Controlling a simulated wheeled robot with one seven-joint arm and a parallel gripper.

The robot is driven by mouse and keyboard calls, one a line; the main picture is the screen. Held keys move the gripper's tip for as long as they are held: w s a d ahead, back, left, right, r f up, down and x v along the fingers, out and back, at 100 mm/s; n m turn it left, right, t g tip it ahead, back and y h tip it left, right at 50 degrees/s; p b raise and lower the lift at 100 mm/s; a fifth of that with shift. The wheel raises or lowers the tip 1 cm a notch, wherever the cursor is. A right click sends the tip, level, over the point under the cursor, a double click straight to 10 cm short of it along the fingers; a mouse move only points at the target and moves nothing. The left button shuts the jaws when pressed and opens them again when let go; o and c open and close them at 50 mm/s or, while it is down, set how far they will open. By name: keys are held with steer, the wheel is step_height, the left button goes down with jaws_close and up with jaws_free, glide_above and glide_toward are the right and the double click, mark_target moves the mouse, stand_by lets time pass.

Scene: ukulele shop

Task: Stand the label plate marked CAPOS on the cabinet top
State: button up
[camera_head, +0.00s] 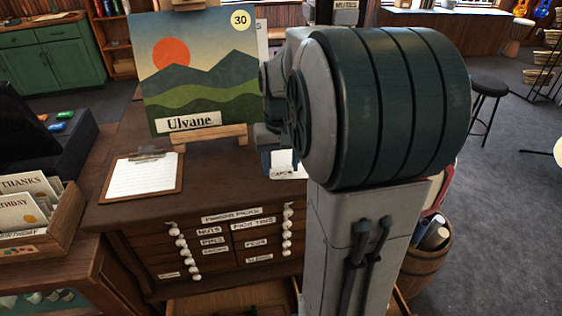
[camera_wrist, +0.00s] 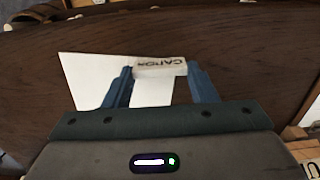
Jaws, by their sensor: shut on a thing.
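The white label plate marked CAPOS (camera_wrist: 160,67) is between the two blue fingers of my gripper (camera_wrist: 160,73) in the wrist view, its lettering upside down there. My gripper is shut on it. The plate is over the dark wooden cabinet top (camera_wrist: 260,60), near its front edge; I cannot tell if it touches the wood. My arm hides most of the gripper there.
A white sheet (camera_wrist: 85,78) shows beside and beneath the fingers. A clipboard (camera_head: 143,175) lies on the cabinet top at left. A landscape picture (camera_head: 195,75) labelled Ulvane stands on an easel behind. A card box (camera_head: 35,220) is at far left, a barrel (camera_head: 428,260) at right.

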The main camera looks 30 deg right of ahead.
steer(key=shift+f+b, duration=0.45)
steer(key=shift+f, duration=0.15)
stand_by(0.3)
steer(key=o, duration=1)
steer(key=shift+o, duration=0.2)
step_height(320, 180, up, 14)
